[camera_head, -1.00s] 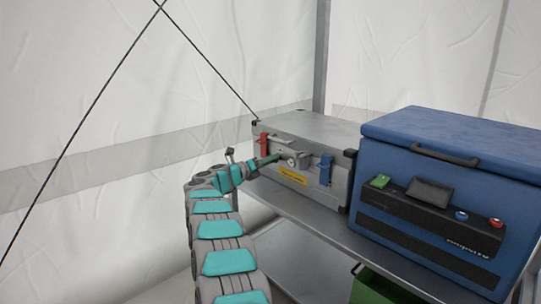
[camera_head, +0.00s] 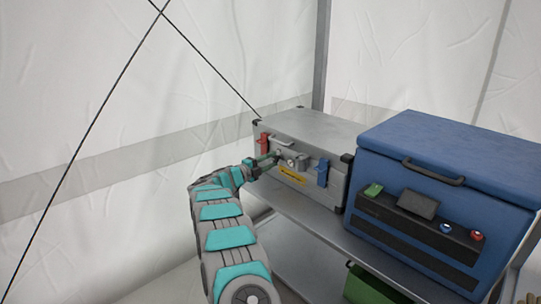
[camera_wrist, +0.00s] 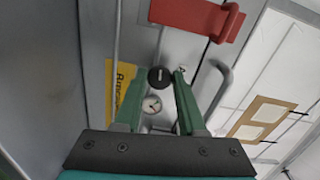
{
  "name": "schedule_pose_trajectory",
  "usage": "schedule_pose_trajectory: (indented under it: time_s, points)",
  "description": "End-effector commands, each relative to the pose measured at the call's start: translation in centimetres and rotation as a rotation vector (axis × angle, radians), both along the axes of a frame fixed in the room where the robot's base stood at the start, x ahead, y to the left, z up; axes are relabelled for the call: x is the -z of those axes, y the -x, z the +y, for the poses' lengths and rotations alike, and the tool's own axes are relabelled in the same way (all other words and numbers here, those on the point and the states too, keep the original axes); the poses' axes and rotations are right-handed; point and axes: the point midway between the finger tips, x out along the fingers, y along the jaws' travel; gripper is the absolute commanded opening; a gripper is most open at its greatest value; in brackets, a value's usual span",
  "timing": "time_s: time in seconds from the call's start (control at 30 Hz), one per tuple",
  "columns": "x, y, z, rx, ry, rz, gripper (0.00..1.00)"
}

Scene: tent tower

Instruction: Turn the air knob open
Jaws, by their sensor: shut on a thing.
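The grey metal case (camera_head: 315,127) stands on a shelf, its front face towards me. In the wrist view a small black round knob (camera_wrist: 160,78) sits between the tips of my green gripper fingers (camera_wrist: 160,74). My gripper is shut on this knob. A small round white gauge (camera_wrist: 152,104) shows between the fingers, next to the knob. In the head view my gripper (camera_head: 268,160) reaches the front of the case from the left; the knob is too small to make out clearly there.
The case front carries a red latch (camera_head: 264,143), a blue latch (camera_head: 322,172) and a yellow label (camera_head: 292,176). The red latch (camera_wrist: 200,15) is close to my fingers. A blue cooler (camera_head: 440,150) stands to the right. A green crate (camera_head: 370,288) is below the shelf.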

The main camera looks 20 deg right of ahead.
Motion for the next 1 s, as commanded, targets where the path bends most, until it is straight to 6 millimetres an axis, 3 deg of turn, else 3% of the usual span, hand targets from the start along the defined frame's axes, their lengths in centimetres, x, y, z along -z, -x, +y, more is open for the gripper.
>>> schedule_pose_trajectory:
  time_s: [0.5, 1.0]
  points:
    - [-0.04, -0.12, 0.1, -0.006, 0.119, 0.32, 0.0]
    - [0.14, -0.09, 0.09, -0.004, 0.14, 0.38, 0.0]
